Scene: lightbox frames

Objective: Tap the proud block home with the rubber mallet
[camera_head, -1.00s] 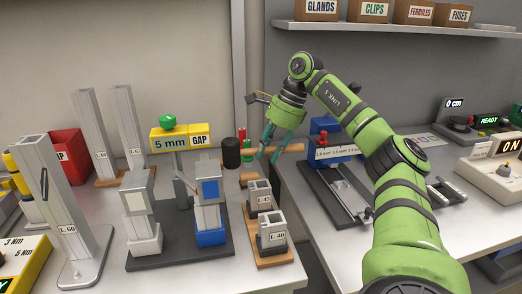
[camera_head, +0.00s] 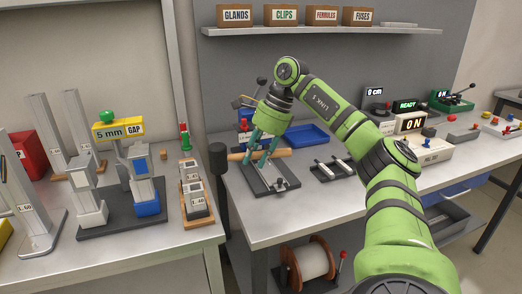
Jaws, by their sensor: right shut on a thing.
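My right gripper (camera_head: 263,151) is shut on the wooden handle of the rubber mallet (camera_head: 276,153). The mallet is roughly level, its black head (camera_head: 219,160) at the left, by the gap between the two benches. On the left bench a dark base plate (camera_head: 124,221) carries two block columns: a grey one (camera_head: 88,204) and one with blue parts (camera_head: 146,203). A yellow "5 mm GAP" sign (camera_head: 119,130) with a green knob stands behind them. The mallet is apart from both columns. I cannot tell which block is proud. My left gripper is not in view.
Labelled metal blocks (camera_head: 194,194) sit on a wooden board at the left bench's right edge. A red-and-green piece (camera_head: 184,137) stands behind. A blue tray (camera_head: 307,135) and a slotted dark fixture (camera_head: 270,179) lie on the right bench. A shelf (camera_head: 330,27) hangs above.

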